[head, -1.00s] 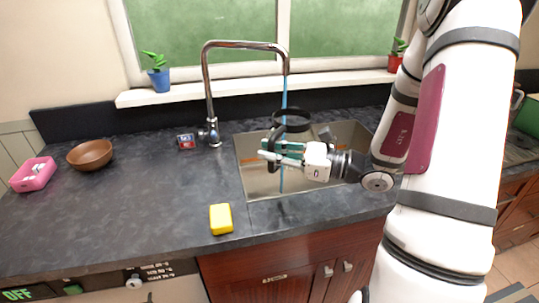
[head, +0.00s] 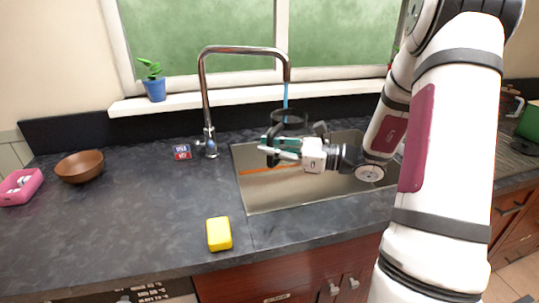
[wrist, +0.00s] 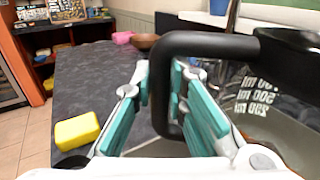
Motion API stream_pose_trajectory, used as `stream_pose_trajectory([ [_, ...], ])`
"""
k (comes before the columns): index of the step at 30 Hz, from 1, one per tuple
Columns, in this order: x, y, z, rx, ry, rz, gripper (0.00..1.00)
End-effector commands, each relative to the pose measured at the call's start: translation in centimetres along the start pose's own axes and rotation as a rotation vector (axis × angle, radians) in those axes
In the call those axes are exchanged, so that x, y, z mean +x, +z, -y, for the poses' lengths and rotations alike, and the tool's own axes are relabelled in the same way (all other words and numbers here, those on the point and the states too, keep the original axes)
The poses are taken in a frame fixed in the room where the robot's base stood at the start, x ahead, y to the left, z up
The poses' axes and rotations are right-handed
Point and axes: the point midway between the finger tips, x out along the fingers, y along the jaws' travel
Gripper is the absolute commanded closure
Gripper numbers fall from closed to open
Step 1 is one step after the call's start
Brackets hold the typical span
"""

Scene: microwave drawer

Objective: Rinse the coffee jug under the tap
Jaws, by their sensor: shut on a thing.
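The coffee jug (head: 290,117) is clear with a black rim and a black handle (wrist: 205,44). It is held upright over the sink (head: 262,197), beneath the spout of the tap (head: 205,90). White volume marks show on its glass (wrist: 254,95) in the wrist view. A blue stream of water (head: 286,95) falls from the spout and ends at the jug's mouth. My gripper (head: 268,147) is shut on the handle, which passes between its green finger pads in the wrist view. The inside of the jug is not clear to see.
A yellow sponge (head: 219,233) lies on the counter left of the sink. A brown bowl (head: 80,167) and a pink box (head: 20,187) stand at the far left. A small red and blue box (head: 182,152) is beside the tap. The counter (head: 140,215) between is clear.

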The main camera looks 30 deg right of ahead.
Motion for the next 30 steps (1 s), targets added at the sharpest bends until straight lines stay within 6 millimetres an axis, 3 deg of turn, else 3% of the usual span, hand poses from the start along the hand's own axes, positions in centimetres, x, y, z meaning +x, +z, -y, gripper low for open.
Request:
stream_pose_trajectory([
  [15,1.6,-0.9,4.1,-0.002,0.001,0.001,1.00],
  [30,1.9,-1.0,5.2,-0.002,0.000,0.001,1.00],
])
